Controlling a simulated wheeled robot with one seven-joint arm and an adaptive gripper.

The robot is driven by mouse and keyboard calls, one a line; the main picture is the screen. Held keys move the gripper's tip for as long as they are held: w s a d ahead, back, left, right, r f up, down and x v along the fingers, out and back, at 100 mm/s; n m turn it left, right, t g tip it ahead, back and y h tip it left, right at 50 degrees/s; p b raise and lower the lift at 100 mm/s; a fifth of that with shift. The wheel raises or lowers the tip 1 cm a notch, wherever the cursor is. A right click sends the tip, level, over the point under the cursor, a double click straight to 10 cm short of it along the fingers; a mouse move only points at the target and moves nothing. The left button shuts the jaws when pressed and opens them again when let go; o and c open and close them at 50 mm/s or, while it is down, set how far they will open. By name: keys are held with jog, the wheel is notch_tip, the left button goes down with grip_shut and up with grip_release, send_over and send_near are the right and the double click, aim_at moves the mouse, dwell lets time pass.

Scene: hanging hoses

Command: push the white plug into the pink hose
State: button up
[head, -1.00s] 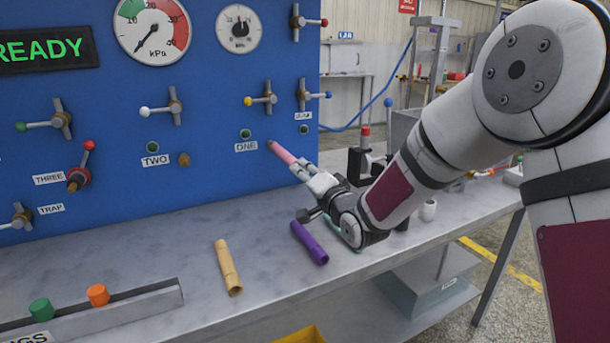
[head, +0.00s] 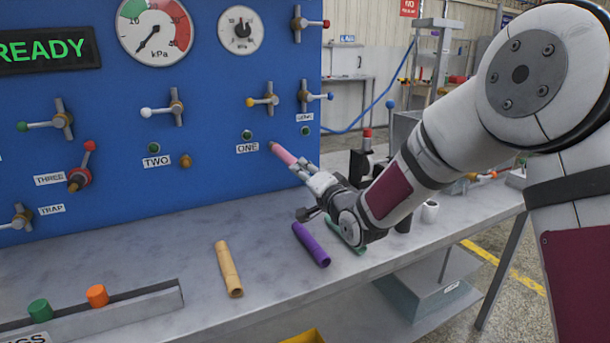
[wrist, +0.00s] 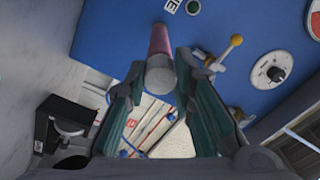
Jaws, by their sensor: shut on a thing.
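The pink hose (head: 284,155) slants from the blue panel beside the ONE label, its far end at or close to the panel, down to my gripper (head: 304,169). My gripper is shut on its near end. In the wrist view the pink hose (wrist: 160,45) lies between the two fingers of my gripper (wrist: 160,82). A pale grey round end faces the wrist camera; I cannot tell whether this is the white plug or the hose's own end. I see no other thing that is clearly the white plug.
A purple hose (head: 311,244) and a tan hose (head: 228,268) lie on the grey bench (head: 180,240). A rail (head: 140,304) at front left holds a green plug (head: 40,310) and an orange plug (head: 97,295). A white cup (head: 430,211) stands right of my arm.

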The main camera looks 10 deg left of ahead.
jog(key=shift+w+a, duration=0.2)
jog(key=shift+w, duration=0.1)
dwell(0.4)
jog(key=o, duration=1.1)
jog(key=v, duration=1.2)
jog(key=shift+d, duration=0.1)
